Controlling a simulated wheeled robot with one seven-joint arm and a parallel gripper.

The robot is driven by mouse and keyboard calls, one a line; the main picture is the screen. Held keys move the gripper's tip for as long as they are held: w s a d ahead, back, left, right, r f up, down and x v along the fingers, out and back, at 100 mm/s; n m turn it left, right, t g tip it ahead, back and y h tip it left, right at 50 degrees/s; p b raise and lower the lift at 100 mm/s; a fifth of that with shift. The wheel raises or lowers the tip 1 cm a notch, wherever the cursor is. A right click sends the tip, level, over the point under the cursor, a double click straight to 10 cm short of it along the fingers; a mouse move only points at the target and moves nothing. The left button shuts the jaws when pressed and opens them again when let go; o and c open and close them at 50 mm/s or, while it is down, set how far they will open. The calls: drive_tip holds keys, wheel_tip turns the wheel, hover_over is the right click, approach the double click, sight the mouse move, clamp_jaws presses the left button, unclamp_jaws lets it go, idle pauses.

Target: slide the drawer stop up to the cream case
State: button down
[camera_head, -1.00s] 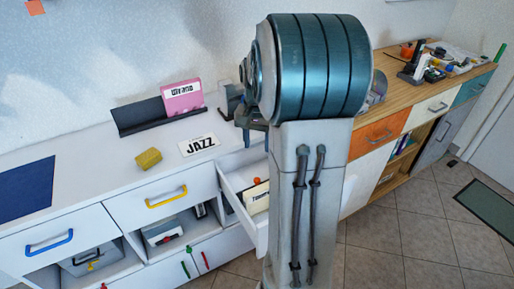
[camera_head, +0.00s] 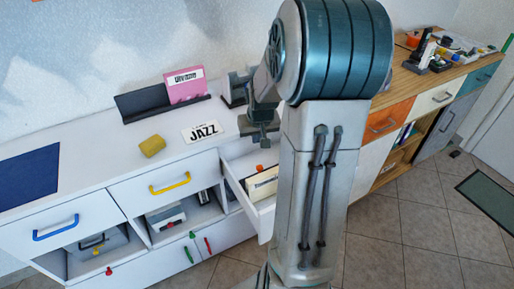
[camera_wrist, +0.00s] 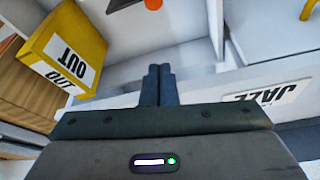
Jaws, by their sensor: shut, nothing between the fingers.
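The cream case (camera_head: 263,184) stands in the open white drawer (camera_head: 236,183), its label facing the front. An orange knob (camera_head: 260,168) shows just behind the case and looks like part of the drawer stop; the rest is hidden in this view. In the wrist view an orange knob (camera_wrist: 153,4) and a dark strip beside it show at the top edge. My gripper (camera_head: 261,143) is over the back of the drawer, apart from the case and knob. Its two fingers (camera_wrist: 158,72) are together and empty in the wrist view. My arm hides the drawer's right side.
A JAZZ card (camera_head: 202,131) and a yellow block (camera_head: 152,146) lie on the white top left of the drawer. A pink case (camera_head: 185,86) stands in a dark rack (camera_head: 143,103) behind. A yellow OUT box (camera_wrist: 65,48) is near my fingers in the wrist view.

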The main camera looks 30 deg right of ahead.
drive_tip(key=a+b+x, duration=0.1)
drive_tip(key=x, duration=0.9)
drive_tip(key=s, duration=0.4)
drive_tip(key=shift+a+r, duration=0.15)
drive_tip(key=shift+r, duration=0.25)
